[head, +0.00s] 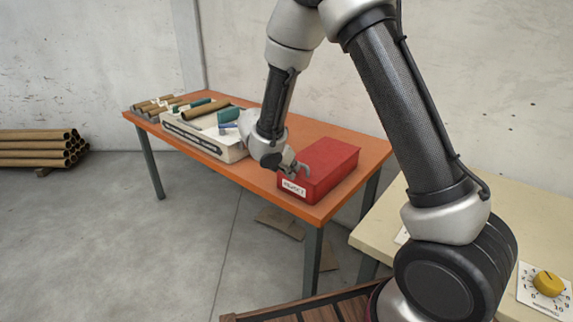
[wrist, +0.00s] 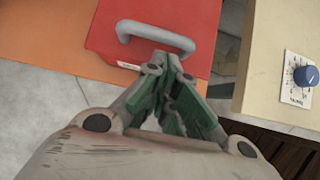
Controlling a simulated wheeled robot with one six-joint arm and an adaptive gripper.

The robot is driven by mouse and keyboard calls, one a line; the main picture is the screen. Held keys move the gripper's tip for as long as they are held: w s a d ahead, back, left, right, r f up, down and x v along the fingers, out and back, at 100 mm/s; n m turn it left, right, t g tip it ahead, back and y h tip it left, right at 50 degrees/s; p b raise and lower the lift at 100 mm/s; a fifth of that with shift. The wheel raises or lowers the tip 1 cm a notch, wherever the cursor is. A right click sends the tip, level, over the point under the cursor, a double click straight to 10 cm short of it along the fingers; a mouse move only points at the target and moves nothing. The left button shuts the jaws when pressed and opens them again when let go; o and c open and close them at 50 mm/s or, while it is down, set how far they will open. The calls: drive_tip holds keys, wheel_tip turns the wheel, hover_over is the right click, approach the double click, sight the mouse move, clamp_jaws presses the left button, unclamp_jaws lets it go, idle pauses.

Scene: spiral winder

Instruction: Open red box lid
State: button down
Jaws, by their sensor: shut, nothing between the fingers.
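The red box (head: 330,165) sits on the near right end of the orange table, its lid down. A white label (head: 293,188) is on its front face. A grey handle (wrist: 155,36) on the box shows in the wrist view. My gripper (head: 301,172) is at the front edge of the box in the head view. In the wrist view my gripper (wrist: 176,62) is shut and empty, its fingertips close to the handle's right part. I cannot tell whether they touch it.
A cream table with a yellow dial (head: 548,283) stands at the right. Stacked brown tubes (head: 40,148) lie far left.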

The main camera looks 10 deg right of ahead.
drive_tip(key=shift+x, duration=1.15)
drive_tip(key=shift+r, duration=0.1)
